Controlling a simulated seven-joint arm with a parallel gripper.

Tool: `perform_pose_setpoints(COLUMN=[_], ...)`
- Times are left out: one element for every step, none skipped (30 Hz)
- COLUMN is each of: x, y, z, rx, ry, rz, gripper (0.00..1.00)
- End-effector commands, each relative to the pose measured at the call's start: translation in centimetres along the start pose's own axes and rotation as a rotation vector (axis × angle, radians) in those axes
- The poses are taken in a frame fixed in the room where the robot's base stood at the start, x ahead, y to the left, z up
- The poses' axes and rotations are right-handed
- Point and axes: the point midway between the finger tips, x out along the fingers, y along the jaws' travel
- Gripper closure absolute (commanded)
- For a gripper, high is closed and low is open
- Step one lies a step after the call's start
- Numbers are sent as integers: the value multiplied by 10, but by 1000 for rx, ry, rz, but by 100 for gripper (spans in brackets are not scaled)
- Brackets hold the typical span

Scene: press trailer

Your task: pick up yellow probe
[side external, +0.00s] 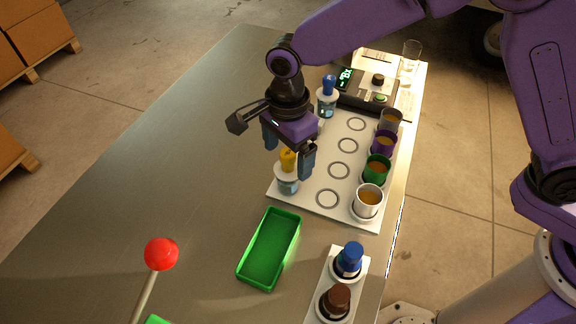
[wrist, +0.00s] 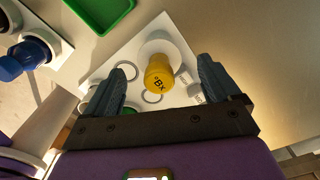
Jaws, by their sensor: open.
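The yellow probe (side external: 287,160) stands upright in a small clear holder with a white collar, at the near left corner of the white board. In the wrist view its yellow cap (wrist: 158,74) shows dark lettering and lies between the finger pads. My gripper (side external: 288,152) is open, pointing down, with one finger on either side of the yellow cap. In the wrist view the two fingers (wrist: 160,85) are apart, with gaps between them and the cap. The probe's lower part is hidden in the wrist view.
A blue-topped probe (side external: 328,88) stands farther back on the white board (side external: 333,216). Several cups, including a white one (side external: 368,201), line its right side. A meter (side external: 362,92) stands behind. A green tray (side external: 270,249) and a rack (side external: 326,308) with bottles are nearer. The table's left is clear.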

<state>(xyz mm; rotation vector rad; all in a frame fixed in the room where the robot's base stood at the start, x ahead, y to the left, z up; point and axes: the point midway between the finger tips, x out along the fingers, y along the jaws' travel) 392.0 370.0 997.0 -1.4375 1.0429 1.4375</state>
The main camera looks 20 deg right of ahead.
Motion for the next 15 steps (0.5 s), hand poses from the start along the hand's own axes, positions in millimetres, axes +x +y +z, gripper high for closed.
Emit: perform_pose_setpoints(x=[8, 13, 19, 23, 27, 32, 35, 38, 40, 42, 42, 43, 43, 43, 43], y=[1, 1, 1, 2, 2, 1, 1, 1, 1, 1, 1, 1, 1, 1, 1], z=[0, 0, 1, 1, 1, 1, 1, 1, 2, 2, 2, 2, 2, 2, 2], rx=[0, 1, 1, 0, 0, 0, 0, 0, 0, 0, 0, 0, 0, 0, 0], ry=[2, 3, 2, 2, 2, 2, 2, 2, 1, 1, 0, 0, 0, 0, 0], rz=[3, 5, 4, 4, 4, 2, 3, 2, 2, 1, 1, 0, 0, 0, 0], gripper=[10, 10, 10, 10, 10, 10, 10, 10, 10, 10, 10, 10, 10, 10, 10])
